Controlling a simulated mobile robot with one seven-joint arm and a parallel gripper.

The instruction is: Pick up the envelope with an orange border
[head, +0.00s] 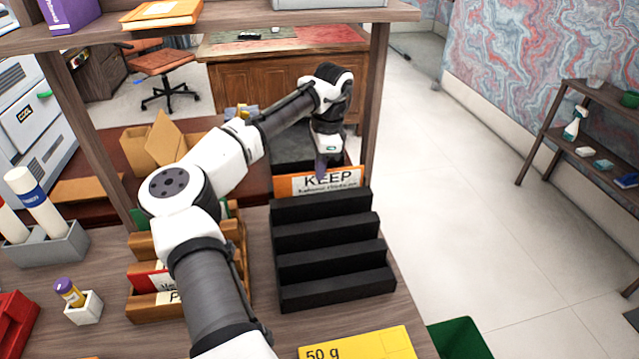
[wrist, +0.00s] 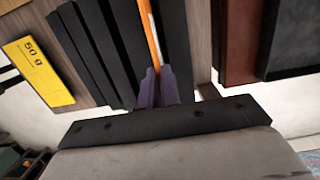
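The envelope with an orange border (head: 292,185) stands upright at the back of a black stepped rack (head: 325,248). Its white face reads "KEEP". My gripper (head: 321,170) reaches down from above, and its purple fingers are at the envelope's top edge. In the wrist view the envelope shows edge-on as a thin orange strip (wrist: 151,40) between black rack walls (wrist: 128,50). The fingers of my gripper (wrist: 157,75) lie close on both sides of that strip and look shut on it. The envelope's lower part is hidden in the rack.
A wooden rack (head: 150,310) with other cards stands left of the black rack. A yellow "50 g" box (head: 362,346) lies in front. A shelf post (head: 374,90) rises close right of my gripper, and an upper shelf (head: 230,22) spans above.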

